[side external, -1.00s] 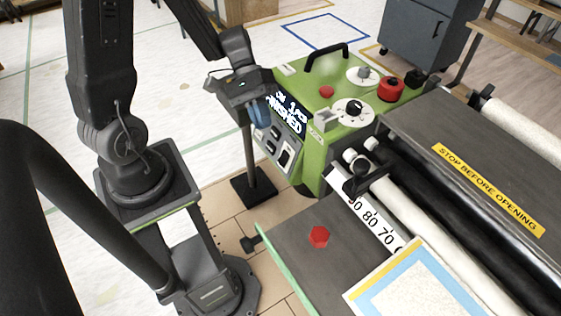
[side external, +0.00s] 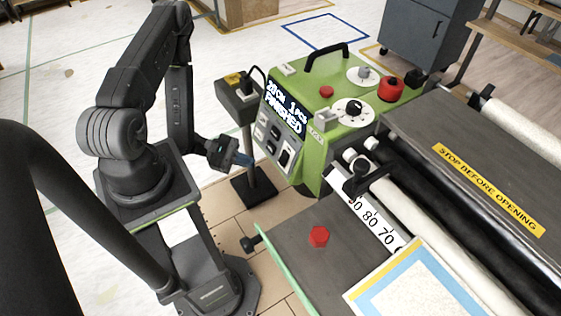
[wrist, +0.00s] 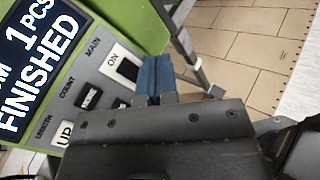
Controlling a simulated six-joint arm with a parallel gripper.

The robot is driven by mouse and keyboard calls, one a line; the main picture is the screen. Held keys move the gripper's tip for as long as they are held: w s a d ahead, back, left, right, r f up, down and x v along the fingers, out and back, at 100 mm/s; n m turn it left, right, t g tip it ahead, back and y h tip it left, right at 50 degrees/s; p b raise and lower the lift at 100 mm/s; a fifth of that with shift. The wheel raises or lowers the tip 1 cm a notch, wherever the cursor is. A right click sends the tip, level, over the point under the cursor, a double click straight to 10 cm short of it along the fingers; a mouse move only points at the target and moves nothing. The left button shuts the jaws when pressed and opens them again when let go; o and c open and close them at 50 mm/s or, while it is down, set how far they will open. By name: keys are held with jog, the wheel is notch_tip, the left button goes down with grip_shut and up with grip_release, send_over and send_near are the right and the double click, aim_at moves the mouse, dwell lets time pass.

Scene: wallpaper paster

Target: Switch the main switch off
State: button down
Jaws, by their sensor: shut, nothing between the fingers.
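The main switch (wrist: 122,66) is a white plate with a black rocker, marked ON, beside the word MAIN on the grey control panel. It also shows at the panel's lower right in the side view (side external: 286,157). My gripper (side external: 246,160) is low, to the left of the panel, its blue fingers pointing toward it. In the wrist view the blue fingers (wrist: 153,76) are shut and empty, just right of the switch. I cannot tell whether they touch it. The display (side external: 284,108) on the green machine reads FINISHED.
Other panel buttons (wrist: 87,96) sit beside the switch. A dark box on a post (side external: 240,98) stands close to the panel's left. The machine's table (side external: 340,260), with a red knob (side external: 318,236), is in front. The green housing carries dials and a red button (side external: 327,91).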

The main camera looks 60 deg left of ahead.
aim_at(284, 158)
jog(key=shift+s+f+n+t, duration=0.3)
jog(key=shift+f+n, duration=0.1)
jog(key=shift+f, duration=0.1)
jog(key=w+f, duration=0.3)
jog(key=w, duration=0.5)
jog(key=shift+f, duration=0.4)
dwell(1.8)
jog(key=shift+w+f, duration=0.2)
jog(key=shift+w, duration=0.15)
jog(key=shift+w+f, duration=0.15)
jog(key=shift+w, duration=0.15)
dwell(0.5)
jog(key=shift+s, duration=0.15)
jog(key=shift+s+r, duration=0.35)
jog(key=shift+s, duration=0.2)
